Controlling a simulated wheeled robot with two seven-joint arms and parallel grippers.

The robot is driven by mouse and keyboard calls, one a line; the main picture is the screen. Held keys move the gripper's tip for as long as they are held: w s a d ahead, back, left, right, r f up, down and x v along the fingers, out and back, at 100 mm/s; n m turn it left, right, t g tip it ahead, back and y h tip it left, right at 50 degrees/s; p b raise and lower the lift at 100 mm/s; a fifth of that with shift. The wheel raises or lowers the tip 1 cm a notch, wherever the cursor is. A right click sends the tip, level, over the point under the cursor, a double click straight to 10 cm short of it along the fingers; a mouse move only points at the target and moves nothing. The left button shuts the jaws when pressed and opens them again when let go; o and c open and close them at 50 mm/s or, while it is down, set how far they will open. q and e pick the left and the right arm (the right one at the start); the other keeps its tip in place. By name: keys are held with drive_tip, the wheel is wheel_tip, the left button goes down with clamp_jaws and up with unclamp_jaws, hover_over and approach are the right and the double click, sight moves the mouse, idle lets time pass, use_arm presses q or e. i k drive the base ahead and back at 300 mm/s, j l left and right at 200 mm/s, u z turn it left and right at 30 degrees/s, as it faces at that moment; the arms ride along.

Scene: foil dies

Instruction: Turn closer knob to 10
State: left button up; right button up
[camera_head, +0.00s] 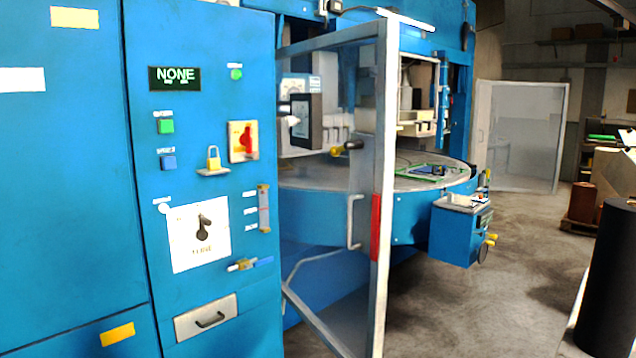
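Neither of my grippers shows in the head view. A black knob-like handle (204,228) sits on a white dial plate (184,246) on the blue cabinet at the left; its markings are too small to read. A red rotary switch (246,140) sits on a yellow and white plate above it. A blue control box (455,234) beside the round table has yellow knobs (491,240) on its right side. I cannot tell which of these is the closer knob, and no number 10 is legible.
A framed clear door (382,180) with a red strip stands open in front of the machine's round table (400,183). A padlock (213,158) and a drawer (206,318) are on the cabinet. A dark cylinder (606,285) stands at the right. The floor (460,310) between is clear.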

sight(292, 121)
drive_tip(key=i+j+z, duration=0.2)
drive_tip(key=z, duration=0.25)
drive_tip(key=i+j+z, duration=0.15)
drive_tip(key=j+z, duration=0.15)
drive_tip(key=z, duration=0.2)
drive_tip(key=i+j, duration=0.15)
drive_tip(key=j, duration=0.25)
drive_tip(key=i+j+z, duration=0.1)
drive_tip(key=j, duration=0.35)
drive_tip(key=i+j+z, duration=0.1)
drive_tip(key=j, duration=0.3)
drive_tip(key=i+j, duration=0.25)
drive_tip(key=j, duration=0.2)
drive_tip(key=i+j+z, duration=0.1)
drive_tip(key=j, duration=0.35)
drive_tip(key=i+j, duration=0.1)
drive_tip(key=j, duration=0.35)
drive_tip(key=i+j+z, duration=0.15)
drive_tip(key=j, duration=0.3)
